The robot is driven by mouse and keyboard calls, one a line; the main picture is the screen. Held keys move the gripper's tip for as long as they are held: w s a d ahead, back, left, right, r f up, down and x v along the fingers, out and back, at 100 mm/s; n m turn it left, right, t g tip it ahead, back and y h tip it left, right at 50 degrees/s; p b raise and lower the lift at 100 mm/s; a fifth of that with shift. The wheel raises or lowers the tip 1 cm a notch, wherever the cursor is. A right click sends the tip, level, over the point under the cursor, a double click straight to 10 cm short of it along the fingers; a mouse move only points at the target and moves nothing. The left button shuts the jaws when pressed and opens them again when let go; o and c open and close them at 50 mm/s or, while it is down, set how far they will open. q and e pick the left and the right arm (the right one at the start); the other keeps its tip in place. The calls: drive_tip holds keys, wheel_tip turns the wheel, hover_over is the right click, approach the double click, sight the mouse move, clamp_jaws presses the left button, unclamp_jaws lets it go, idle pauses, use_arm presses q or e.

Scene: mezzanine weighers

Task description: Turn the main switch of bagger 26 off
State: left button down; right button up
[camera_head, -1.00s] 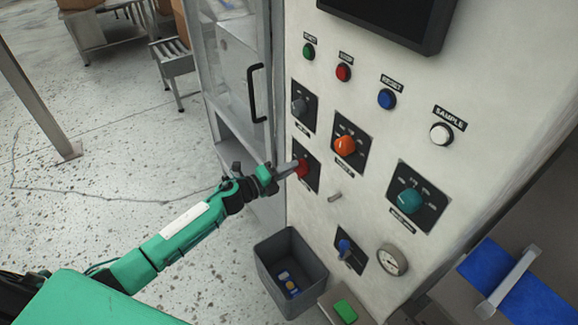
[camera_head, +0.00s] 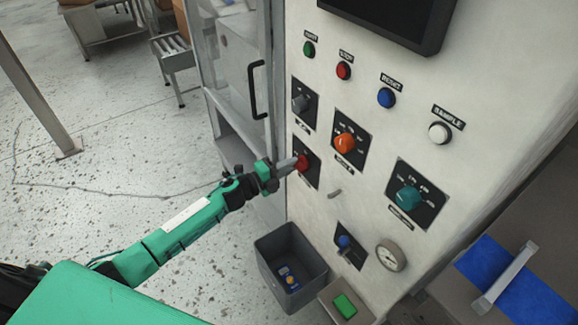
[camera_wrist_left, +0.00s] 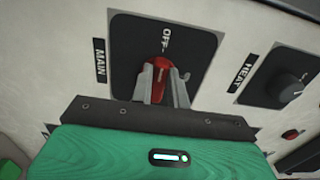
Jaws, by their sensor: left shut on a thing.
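The red main switch (camera_head: 301,163) is on a dark plate on the pale panel, just right of the cabinet door. My left gripper (camera_head: 292,164) is shut on it, reaching in from the left. In the left wrist view, the red knob (camera_wrist_left: 157,75) sits between the two grey fingers (camera_wrist_left: 162,92). Its plate (camera_wrist_left: 128,60) reads OFF at the top, with a MAIN label (camera_wrist_left: 99,60) beside it. The knob's pale mark runs roughly towards OFF, but the fingers hide its lower part and I cannot tell its exact setting. My right gripper is not in view.
An orange knob (camera_head: 344,143), a grey knob (camera_head: 299,103) and a teal knob (camera_head: 408,199) surround the switch. A small peg (camera_head: 335,193) sticks out nearby. A grey bin (camera_head: 289,247) stands below. The door handle (camera_head: 257,92) is to the left.

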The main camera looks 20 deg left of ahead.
use_arm(q)
drive_tip(key=c, duration=1.4)
unclamp_jaws()
drive_tip(key=shift+o, duration=0.2)
drive_tip(key=b+v, duration=0.4)
drive_tip(key=v, duration=1)
drive_tip(key=shift+w, duration=0.1)
